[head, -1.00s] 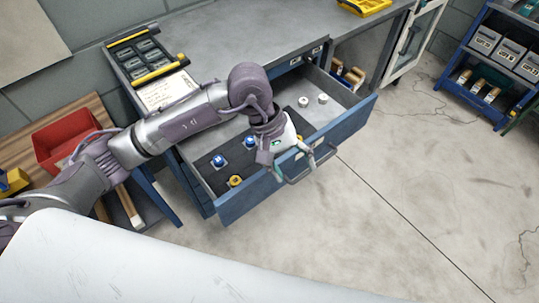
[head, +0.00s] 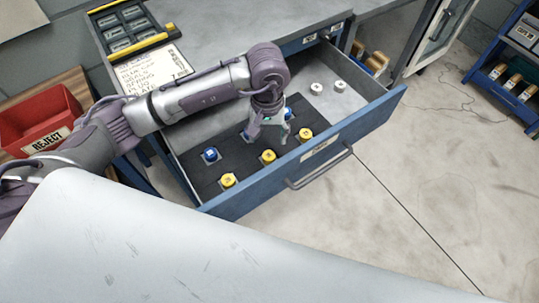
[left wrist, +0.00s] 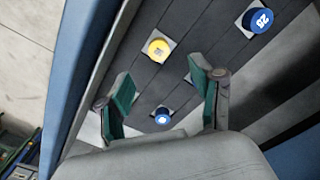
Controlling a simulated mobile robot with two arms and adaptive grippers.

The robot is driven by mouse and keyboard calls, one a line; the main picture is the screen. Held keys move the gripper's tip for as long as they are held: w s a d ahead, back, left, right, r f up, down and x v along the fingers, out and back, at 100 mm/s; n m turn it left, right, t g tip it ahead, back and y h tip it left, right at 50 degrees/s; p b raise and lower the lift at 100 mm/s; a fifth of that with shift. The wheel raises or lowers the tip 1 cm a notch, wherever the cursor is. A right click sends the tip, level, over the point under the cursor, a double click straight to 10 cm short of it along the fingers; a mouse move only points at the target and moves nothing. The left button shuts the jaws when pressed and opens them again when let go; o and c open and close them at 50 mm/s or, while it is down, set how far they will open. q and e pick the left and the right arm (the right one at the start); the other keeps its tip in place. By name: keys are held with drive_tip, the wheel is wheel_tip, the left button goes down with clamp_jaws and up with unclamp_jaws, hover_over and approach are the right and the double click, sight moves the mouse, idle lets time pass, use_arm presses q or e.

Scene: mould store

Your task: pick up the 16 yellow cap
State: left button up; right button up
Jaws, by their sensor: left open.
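Three yellow caps stand in a row on the dark mat of the open drawer: a near-left one (head: 228,180), a middle one (head: 268,156) and a far-right one (head: 305,134). Their numbers are too small to read, so I cannot tell which is 16. My left gripper (head: 267,130) is open and empty above the mat, behind the row. The left wrist view shows one yellow cap (left wrist: 158,47) beyond the open fingers (left wrist: 160,88). A blue cap (left wrist: 162,117) lies between the fingers in that view, below them. My right gripper is not in view.
Blue caps (head: 211,154) sit behind the yellow row; one in the left wrist view reads 28 (left wrist: 261,18). The drawer front (head: 350,140) rises before the caps. A red reject bin (head: 42,117) stands left.

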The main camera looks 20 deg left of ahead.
sight(269, 155)
use_arm(q)
wheel_tip(269, 155, down, 10)
drive_tip(key=shift+w+d+r+p, duration=0.15)
drive_tip(key=shift+r+p, duration=0.1)
drive_tip(key=shift+p, duration=0.25)
drive_tip(key=shift+c, duration=0.2)
drive_tip(key=c, duration=0.9)
